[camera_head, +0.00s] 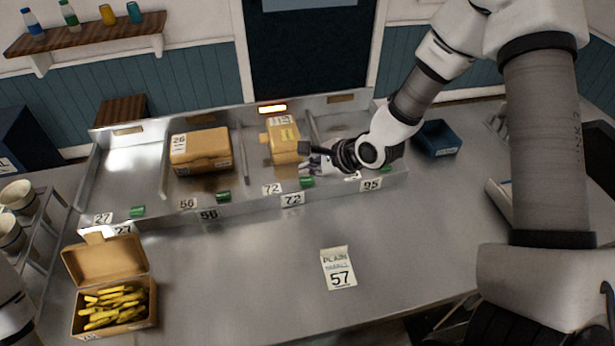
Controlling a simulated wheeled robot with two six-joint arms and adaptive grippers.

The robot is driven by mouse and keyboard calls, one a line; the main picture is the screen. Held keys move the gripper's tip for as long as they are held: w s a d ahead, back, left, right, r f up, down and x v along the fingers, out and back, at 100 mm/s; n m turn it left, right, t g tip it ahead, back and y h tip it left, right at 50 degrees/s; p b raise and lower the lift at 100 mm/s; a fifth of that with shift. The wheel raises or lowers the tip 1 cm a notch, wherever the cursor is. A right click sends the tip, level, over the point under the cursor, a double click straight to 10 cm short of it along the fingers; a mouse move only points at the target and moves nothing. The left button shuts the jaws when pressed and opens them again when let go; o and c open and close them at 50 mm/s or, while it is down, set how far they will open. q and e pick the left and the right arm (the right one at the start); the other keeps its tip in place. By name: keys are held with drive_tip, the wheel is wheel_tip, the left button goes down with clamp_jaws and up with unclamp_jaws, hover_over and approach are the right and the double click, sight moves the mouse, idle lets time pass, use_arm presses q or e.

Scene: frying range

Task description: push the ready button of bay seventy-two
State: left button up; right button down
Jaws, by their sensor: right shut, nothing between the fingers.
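Bay seventy-two is a metal bay marked by a 72 label (292,199) on its front edge. A yellow-brown box (281,140) stands in it towards the back. My right gripper (308,171) comes in from the right and is shut and empty. Its fingertips are just above or at the button in the picture; I cannot tell if they touch it. My left gripper is out of view.
Other green buttons stand by the labels 27 (103,219), 56 (188,204) and 95 (371,184). A box (200,150) is in bay 56. An open box of fries (146,277) and a 57 card (338,268) are on the counter.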

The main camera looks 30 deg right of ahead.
sight(309, 181)
wheel_tip(309, 181, up, 6)
drive_tip(key=p, duration=0.5)
idle(0.4)
